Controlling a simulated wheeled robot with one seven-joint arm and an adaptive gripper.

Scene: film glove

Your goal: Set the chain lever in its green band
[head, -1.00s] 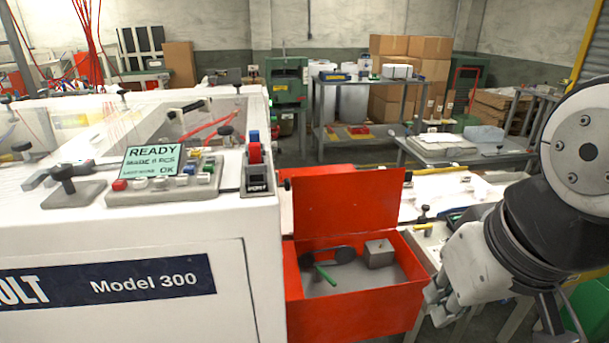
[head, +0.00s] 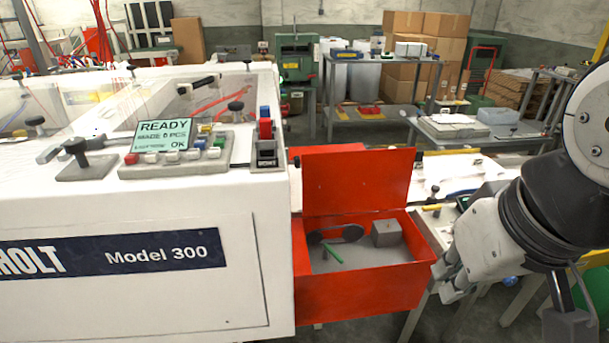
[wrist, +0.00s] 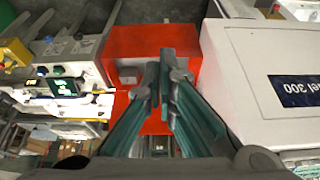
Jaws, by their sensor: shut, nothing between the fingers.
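An open red box (head: 365,290) is fixed to the side of the white machine, with its lid (head: 358,180) standing up. Inside lie a dark oval chain part (head: 347,233), a thin green bar (head: 333,253) and a grey block (head: 386,233). The bar may be the chain lever; no separate green band can be made out. My gripper (head: 447,280) hangs just right of the box, outside it. In the wrist view my gripper (wrist: 167,62) is shut and empty, its fingers in front of the red box (wrist: 140,42). The fingers hide part of the box there.
The white machine (head: 130,220) stands left of the box, with a display (head: 165,136) reading READY, buttons and a red-and-blue switch (head: 266,130) on top. A white bench (head: 470,180) with tools runs behind the box. Shelves and cartons (head: 410,50) stand farther back.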

